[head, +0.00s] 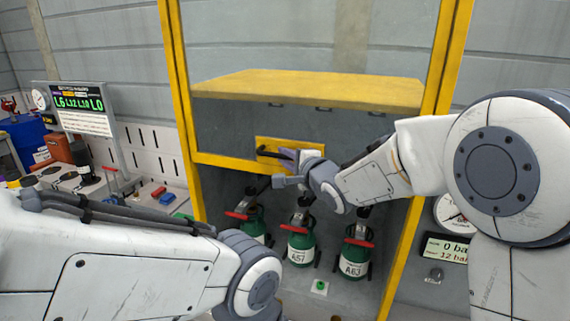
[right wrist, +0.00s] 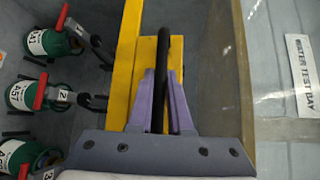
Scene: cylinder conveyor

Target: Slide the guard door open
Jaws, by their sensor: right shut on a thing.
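The guard door (head: 215,160) is a yellow-framed panel on the cabinet, with a yellow plate (head: 290,143) low on it. A black bar handle (head: 266,153) is fixed to that plate. My right gripper (head: 284,157) is at the handle. In the right wrist view its purple fingers (right wrist: 160,80) are shut around the black handle (right wrist: 163,48), one on each side. Several green cylinders show in the open space below the door's lower edge. My left arm crosses the lower left of the head view; its gripper is out of frame.
Green cylinders with red levers, such as the one labelled A57 (head: 300,249), stand inside the cabinet. A yellow post (head: 411,235) edges the opening at right. A display board (head: 82,110) stands at left, and a pressure readout (head: 446,249) at right.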

